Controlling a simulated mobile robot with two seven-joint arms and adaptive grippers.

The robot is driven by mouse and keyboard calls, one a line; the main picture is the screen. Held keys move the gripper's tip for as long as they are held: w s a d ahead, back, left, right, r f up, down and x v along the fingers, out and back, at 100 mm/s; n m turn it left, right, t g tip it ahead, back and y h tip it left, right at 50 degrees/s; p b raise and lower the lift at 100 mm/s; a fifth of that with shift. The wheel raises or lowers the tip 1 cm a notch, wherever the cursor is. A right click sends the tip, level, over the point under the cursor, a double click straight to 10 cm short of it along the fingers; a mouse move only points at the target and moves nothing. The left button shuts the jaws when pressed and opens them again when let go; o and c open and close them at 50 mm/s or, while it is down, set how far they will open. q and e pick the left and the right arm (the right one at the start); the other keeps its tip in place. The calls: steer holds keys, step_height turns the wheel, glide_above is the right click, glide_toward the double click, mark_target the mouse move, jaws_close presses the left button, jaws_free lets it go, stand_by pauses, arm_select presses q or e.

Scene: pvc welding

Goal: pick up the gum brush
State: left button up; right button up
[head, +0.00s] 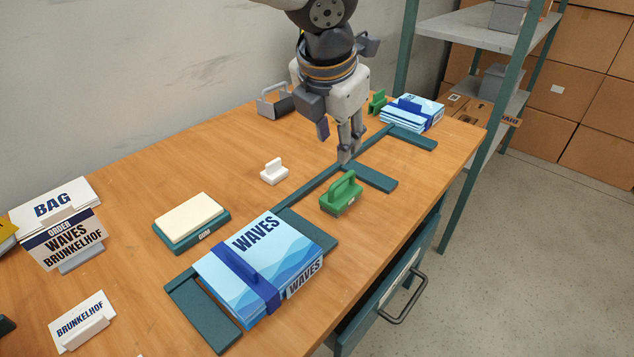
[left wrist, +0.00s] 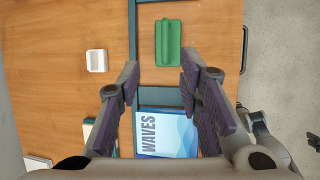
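No label marks the gum brush, and I cannot tell for certain which piece it is. A green block with a raised handle (head: 342,194) stands on the wooden table; it shows in the left wrist view (left wrist: 168,42) ahead of the fingertips. A small white handled piece (head: 274,171) stands to its left, also in the left wrist view (left wrist: 96,61). My left gripper (head: 340,142) is above the table, behind the green block, apart from both pieces. Its fingers (left wrist: 160,68) are spread and empty. A grey and black part at lower right in the left wrist view may be my right arm.
A blue WAVES pack (head: 232,260) lies in front, with a cream pad on a teal base (head: 190,240) to its left. Another blue stack (head: 425,108), a second green handled piece (head: 377,100) and a grey handled piece (head: 275,101) stand behind. Wood around the white piece is clear.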

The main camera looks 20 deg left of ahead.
mark_target(341, 179)
arm_select(q)
steer(key=x, duration=0.3)
steer(key=b+x, duration=0.1)
steer(key=x, duration=0.3)
steer(key=s+x, duration=0.1)
steer(key=x, duration=0.3)
steer(key=shift+w+d+f+b, duration=0.15)
steer(key=shift+d+f+b, duration=0.15)
steer(key=shift+f, duration=0.1)
steer(key=shift+w+f, duration=0.2)
steer(key=shift+f, duration=0.05)
steer(key=shift+r, duration=0.15)
arm_select(e)
steer(key=shift+s+d+f+g, duration=0.15)
steer(key=shift+s+f+g, duration=0.35)
steer(key=shift+s+f, duration=0.7)
arm_select(q)
jaws_close()
arm_select(e)
steer(key=shift+r, duration=0.1)
